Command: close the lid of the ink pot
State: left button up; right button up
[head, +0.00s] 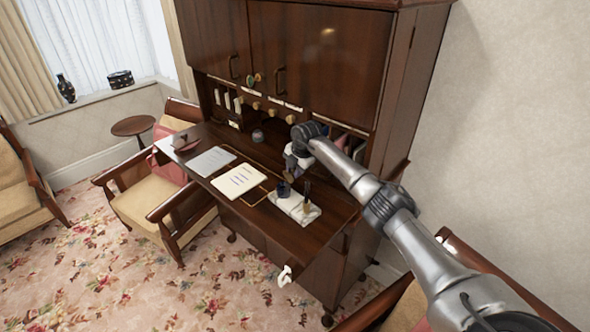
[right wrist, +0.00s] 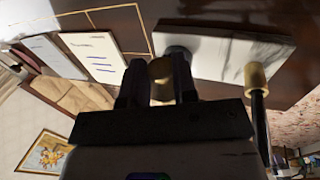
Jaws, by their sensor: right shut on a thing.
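The ink pot (head: 283,189) is a small dark blue pot on a white marble stand (head: 311,215) near the front edge of the desk. Its brass-coloured lid (head: 288,175) shows just above the pot, under my right gripper (head: 289,169). In the right wrist view the lid (right wrist: 161,70) is between the two dark fingers of the right gripper (right wrist: 160,84), which are shut on it. The pot (right wrist: 177,52) shows partly behind the fingers, at the end of the marble stand (right wrist: 235,55). The lid's exact tilt and its hinge are hidden. My left gripper is not in view.
A dark pen in a brass holder (right wrist: 257,76) stands on the marble stand beside my right gripper. An open notebook (head: 239,180) and a paper sheet (head: 212,161) lie to the left on the desk. Cabinet doors (head: 318,62) rise behind. An armchair (head: 150,195) stands at left.

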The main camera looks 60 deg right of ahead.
aim_at(288, 173)
jog(key=shift+r, duration=0.1)
jog(key=shift+c, duration=0.5)
